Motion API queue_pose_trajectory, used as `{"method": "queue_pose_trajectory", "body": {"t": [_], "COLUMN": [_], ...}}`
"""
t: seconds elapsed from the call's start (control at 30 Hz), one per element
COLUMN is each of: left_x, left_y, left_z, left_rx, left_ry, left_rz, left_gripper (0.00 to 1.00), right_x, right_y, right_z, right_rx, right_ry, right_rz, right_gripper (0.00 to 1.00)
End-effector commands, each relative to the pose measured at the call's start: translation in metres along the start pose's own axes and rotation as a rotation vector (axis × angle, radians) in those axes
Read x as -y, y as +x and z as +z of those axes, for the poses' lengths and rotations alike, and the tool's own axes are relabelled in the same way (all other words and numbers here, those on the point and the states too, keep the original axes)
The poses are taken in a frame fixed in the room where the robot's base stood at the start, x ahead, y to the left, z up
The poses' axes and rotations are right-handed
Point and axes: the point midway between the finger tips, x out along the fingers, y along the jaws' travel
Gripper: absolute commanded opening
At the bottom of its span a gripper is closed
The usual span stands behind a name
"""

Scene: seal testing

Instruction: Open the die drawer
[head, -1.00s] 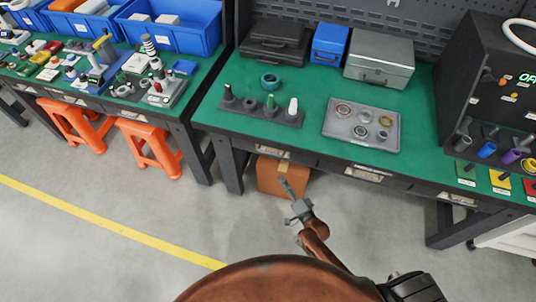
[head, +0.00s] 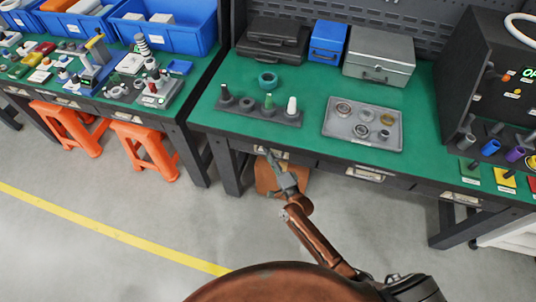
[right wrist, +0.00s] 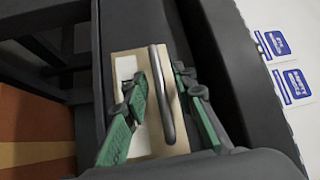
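My right gripper (head: 272,167) is at the leftmost drawer (head: 240,146) under the green-topped bench. In the right wrist view, the same gripper (right wrist: 160,78) has its two green-padded fingers apart, one on each side of a metal bar handle (right wrist: 163,95). The handle is on a beige plate with a white label (right wrist: 127,68) on a dark drawer front. I cannot read the label, nor tell whether the fingers touch the handle. The drawer looks closed. A middle drawer handle (head: 366,174) and a right one (head: 460,199) are further along the bench. My left gripper is out of view.
The bench top holds a grey tray (head: 337,134) of rings, a peg rack (head: 284,119) and cases. Orange stools (head: 142,140) stand left. The floor in front is free.

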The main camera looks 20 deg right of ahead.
Motion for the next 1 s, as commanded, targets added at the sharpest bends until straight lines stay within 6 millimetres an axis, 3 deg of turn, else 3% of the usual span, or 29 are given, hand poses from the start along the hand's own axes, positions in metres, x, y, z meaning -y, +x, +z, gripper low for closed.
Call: {"method": "queue_pose_trajectory", "body": {"t": [0.17, 0.5, 1.0], "left_x": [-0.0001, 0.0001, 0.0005], "left_y": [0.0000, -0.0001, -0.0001], "left_z": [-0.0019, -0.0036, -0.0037], "left_rx": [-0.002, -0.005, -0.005], "left_ry": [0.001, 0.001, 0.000], "left_rz": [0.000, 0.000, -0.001], "left_gripper": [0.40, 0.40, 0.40], "right_x": [0.0000, -0.0002, -0.0003], "right_y": [-0.0002, -0.0004, -0.0004], "right_z": [-0.0001, -0.0001, -0.0002], "right_rx": [0.000, 0.000, 0.000], "right_ry": [-0.001, -0.001, -0.001], "right_rz": [0.000, 0.000, 0.001], "right_gripper": [0.24, 0.01, 0.00]}}
